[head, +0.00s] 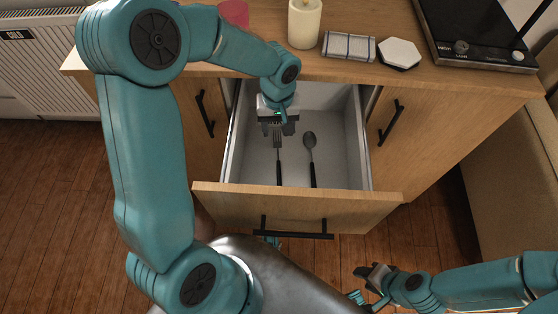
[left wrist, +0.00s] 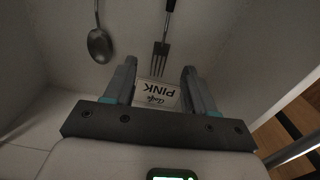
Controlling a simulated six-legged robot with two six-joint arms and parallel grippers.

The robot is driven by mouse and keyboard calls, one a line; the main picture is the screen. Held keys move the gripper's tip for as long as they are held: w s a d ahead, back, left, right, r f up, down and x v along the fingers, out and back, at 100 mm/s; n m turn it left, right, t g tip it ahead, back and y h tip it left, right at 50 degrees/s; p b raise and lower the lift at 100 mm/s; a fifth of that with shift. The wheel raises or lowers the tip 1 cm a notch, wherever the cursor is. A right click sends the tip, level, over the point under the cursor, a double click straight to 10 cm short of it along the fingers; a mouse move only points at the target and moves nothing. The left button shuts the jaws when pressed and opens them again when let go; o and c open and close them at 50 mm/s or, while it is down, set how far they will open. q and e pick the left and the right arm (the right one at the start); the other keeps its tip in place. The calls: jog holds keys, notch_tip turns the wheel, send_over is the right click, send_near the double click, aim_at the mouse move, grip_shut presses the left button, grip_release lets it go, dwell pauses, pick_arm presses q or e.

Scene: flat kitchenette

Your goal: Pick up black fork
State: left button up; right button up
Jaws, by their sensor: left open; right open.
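The black fork (head: 278,157) lies in the open drawer (head: 240,161), its dark handle toward the drawer front and its tines toward the back. My left gripper (head: 278,132) is inside the drawer, above the fork's tine end, open and empty. In the left wrist view the fork (left wrist: 162,45) lies ahead of my left fingers (left wrist: 160,82), roughly in line with the gap between them. A spoon (head: 310,150) lies to the fork's right in the head view, and it also shows in the left wrist view (left wrist: 100,44). My right gripper (head: 372,285) is open and empty outside the drawer, low at the right.
The drawer walls stand close around my left gripper. On the counter (head: 420,84) are a candle (head: 304,24), a folded cloth (head: 348,46), a white hexagonal piece (head: 399,53) and a black cooktop (head: 470,35).

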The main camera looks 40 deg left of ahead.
aim_at(278, 146)
pick_arm(q)
jog(key=f, duration=0.4)
jog(key=f+b, duration=0.1)
jog(key=shift+s+d+f, duration=0.2)
jog(key=shift+s+f, duration=0.15)
jog(key=shift+f, duration=0.05)
grip_shut()
jog(key=shift+r, duration=0.1)
jog(key=shift+r, duration=0.45)
jog(key=s+d, duration=0.1)
jog(key=s, duration=0.2)
jog(key=shift+d+r, duration=0.1)
jog(key=shift+d, duration=0.3)
notch_tip(278, 146, up, 14)
jog(key=p, duration=0.3)
jog(key=shift+s, duration=0.2)
